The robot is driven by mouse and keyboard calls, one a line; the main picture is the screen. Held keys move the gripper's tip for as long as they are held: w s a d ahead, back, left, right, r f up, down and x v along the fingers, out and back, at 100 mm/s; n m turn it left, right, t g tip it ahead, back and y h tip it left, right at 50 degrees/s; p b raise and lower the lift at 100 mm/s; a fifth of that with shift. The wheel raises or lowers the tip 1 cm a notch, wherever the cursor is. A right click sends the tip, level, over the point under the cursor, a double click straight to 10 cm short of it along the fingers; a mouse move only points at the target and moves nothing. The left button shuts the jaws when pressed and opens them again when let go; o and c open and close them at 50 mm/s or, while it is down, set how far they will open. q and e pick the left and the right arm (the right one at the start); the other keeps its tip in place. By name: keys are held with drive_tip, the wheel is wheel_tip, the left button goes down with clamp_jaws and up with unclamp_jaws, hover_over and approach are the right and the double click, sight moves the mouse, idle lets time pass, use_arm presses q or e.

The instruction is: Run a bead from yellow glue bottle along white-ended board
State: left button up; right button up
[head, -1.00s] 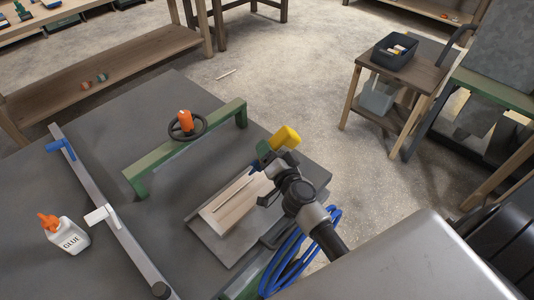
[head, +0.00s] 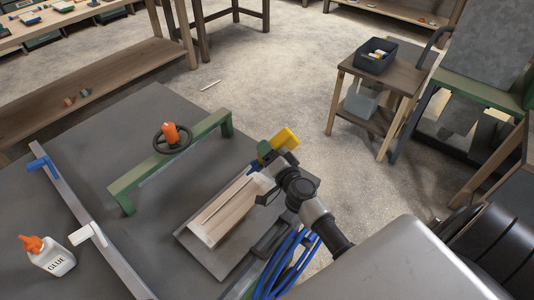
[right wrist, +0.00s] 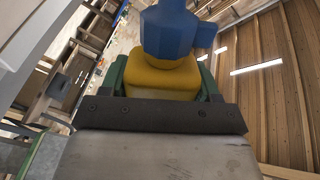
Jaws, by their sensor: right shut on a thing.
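The yellow glue bottle (head: 286,138) is held in my right gripper (head: 274,158), tilted, with its blue cap end (head: 262,150) toward the board. In the right wrist view the yellow bottle (right wrist: 163,80) sits between the green fingers, blue cap up in the picture. The pale wooden board (head: 232,210) lies on a grey plate (head: 211,261), with whitish ends. A thin dark line runs lengthwise on it. The bottle is over or beyond the board's far right end; contact cannot be told. My left gripper is out of view.
A white glue bottle with orange tip (head: 48,256) stands at left by a long metal rail (head: 80,215). A green bar (head: 170,164) with an orange-topped wheel is behind the board. Blue hose (head: 283,262) lies at the right edge. Open floor lies beyond.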

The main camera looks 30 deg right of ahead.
drive_tip(key=f+m, duration=0.1)
drive_tip(key=d+m+b, duration=0.1)
drive_tip(key=f+m+b, duration=0.1)
drive_tip(key=m, duration=0.1)
drive_tip(key=shift+d+f, duration=0.3)
wheel_tip(320, 180, up, 2)
drive_tip(key=shift+r+m+p, duration=0.1)
drive_tip(key=shift+m+p, duration=1)
drive_tip(key=shift+p, duration=0.1)
drive_tip(key=shift+r+m+p, duration=0.5)
drive_tip(key=shift+m+p, duration=0.15)
drive_tip(key=shift+m, duration=0.15)
